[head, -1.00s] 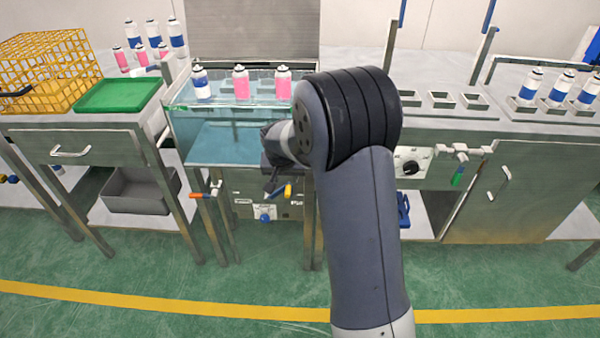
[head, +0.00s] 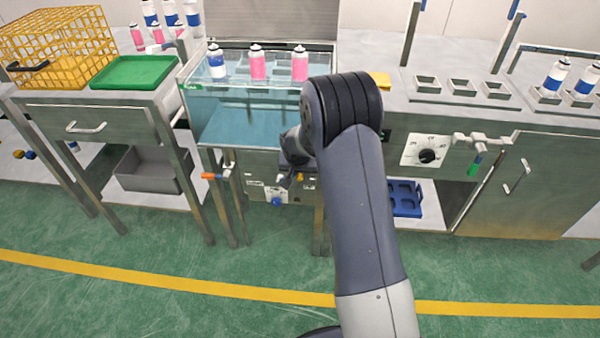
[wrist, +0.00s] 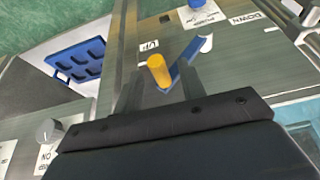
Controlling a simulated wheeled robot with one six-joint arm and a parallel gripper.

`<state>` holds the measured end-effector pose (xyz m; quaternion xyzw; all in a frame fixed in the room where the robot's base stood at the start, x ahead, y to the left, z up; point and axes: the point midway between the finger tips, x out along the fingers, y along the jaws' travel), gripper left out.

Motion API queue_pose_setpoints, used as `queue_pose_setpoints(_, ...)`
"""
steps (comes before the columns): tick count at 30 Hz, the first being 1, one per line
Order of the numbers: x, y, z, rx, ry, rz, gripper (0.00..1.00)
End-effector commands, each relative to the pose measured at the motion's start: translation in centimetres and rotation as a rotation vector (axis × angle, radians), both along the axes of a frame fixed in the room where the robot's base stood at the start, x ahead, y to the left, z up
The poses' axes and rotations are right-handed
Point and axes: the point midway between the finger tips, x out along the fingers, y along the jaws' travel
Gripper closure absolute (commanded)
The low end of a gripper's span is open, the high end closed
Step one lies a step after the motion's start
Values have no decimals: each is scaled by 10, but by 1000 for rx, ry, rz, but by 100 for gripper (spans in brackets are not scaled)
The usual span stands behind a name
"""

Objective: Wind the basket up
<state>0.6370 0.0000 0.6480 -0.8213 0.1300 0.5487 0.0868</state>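The crank has a yellow handle (wrist: 159,70) on a blue arm (wrist: 182,72), on the panel below the water tank (head: 240,125). In the wrist view my gripper (wrist: 160,84) is open, one finger on each side of the yellow handle in the picture. I cannot tell whether either finger touches it. The handle also shows small in the head view (head: 300,177), close to my gripper (head: 287,177), which is partly hidden by my arm. Pink and blue-white cans (head: 257,64) stand in a row at the tank's top. Their basket is hard to make out.
"UP" and "DOWN" labels and a blue knob (wrist: 197,3) are near the crank. An orange-handled valve (head: 213,176) sits left of it. A blue tray (head: 405,198) lies on the lower shelf to the right. A yellow wire cage (head: 60,45) and green tray (head: 135,72) stand left.

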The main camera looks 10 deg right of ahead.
Motion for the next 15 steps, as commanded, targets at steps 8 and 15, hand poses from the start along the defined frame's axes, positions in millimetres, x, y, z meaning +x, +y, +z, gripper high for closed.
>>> queue_pose_setpoints(8, 0, 0, 0, 0, 0, 0, 71)
queue_pose_setpoints(15, 0, 0, 1, 0, 0, 0, 90)
